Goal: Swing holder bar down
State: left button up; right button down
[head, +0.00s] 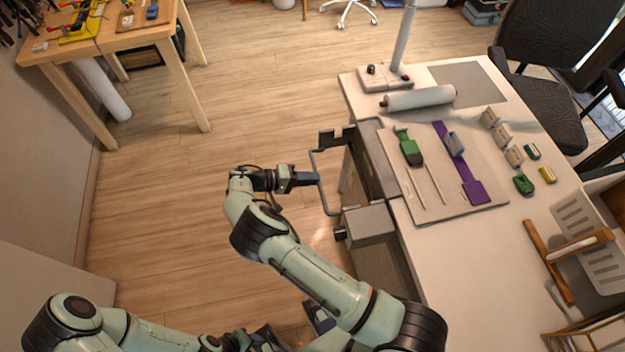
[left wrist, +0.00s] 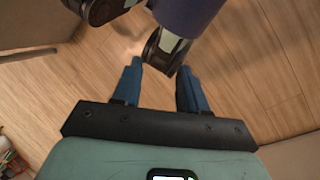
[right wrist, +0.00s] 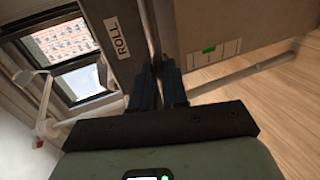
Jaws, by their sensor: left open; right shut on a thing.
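The holder bar (head: 322,197) is a thin grey U-shaped rod standing out from the left edge of the workbench in the head view. My right gripper (head: 313,179) is shut on the middle of its outer stretch. In the right wrist view the bar (right wrist: 235,78) runs across behind the close-set blue fingers (right wrist: 160,85), which partly hide it. My left gripper (left wrist: 158,88) is open and empty in the left wrist view, over the floor and near parts of my own body.
A panel labelled ROLL (right wrist: 115,38) is beside the right fingers. Floor left of the bar is clear.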

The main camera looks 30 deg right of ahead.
pick_arm(q)
jog(key=w+a+f+t+b, duration=0.1)
jog(key=w+f+b, duration=0.2)
jog(key=f+b, duration=0.2)
jog(key=w+a+f+t+y+b, duration=0.1)
jog(key=w+f+t+b, duration=0.1)
jog(key=w+f+b, duration=0.2)
jog(key=shift+a+f+n+b, duration=0.3)
jog(key=shift+f+b, duration=0.85)
jog(key=shift+f, duration=0.35)
pick_arm(e)
jog(key=shift+f+g+h, duration=0.5)
jog(key=shift+f+h, duration=0.5)
jog(key=shift+h, duration=0.45)
jog(key=shift+f+g+h, duration=0.5)
jog(key=shift+f+h, duration=0.5)
jog(key=shift+h, duration=0.45)
pick_arm(q)
jog(key=shift+d, duration=0.1)
pick_arm(e)
jog(key=c, duration=1.1)
grip_release()
jog(key=shift+c, duration=0.2)
